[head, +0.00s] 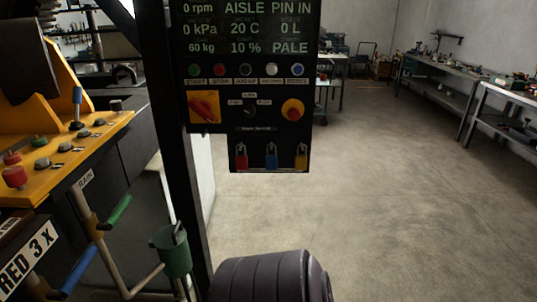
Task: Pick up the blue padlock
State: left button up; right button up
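The blue padlock (271,160) hangs on the lower edge of the black control panel (219,142). It is the middle one of three padlocks, between a red padlock (241,160) on its left and a yellow padlock (301,160) on its right. A dark, rounded ribbed part, probably of my own arm, shows at the bottom centre, well below the padlocks. No gripper fingers show in the head view. Nothing is seen touching the blue padlock.
A yellow console (90,135) with knobs and levers stands at the left. Pipes with a green handle (119,212) and a green cup (172,254) are below it. A dark post (178,140) runs beside the panel. Workbenches (440,86) line the right wall; the floor (400,210) is clear.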

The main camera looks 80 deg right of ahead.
aim_at(271, 160)
jog(key=z, duration=2.7)
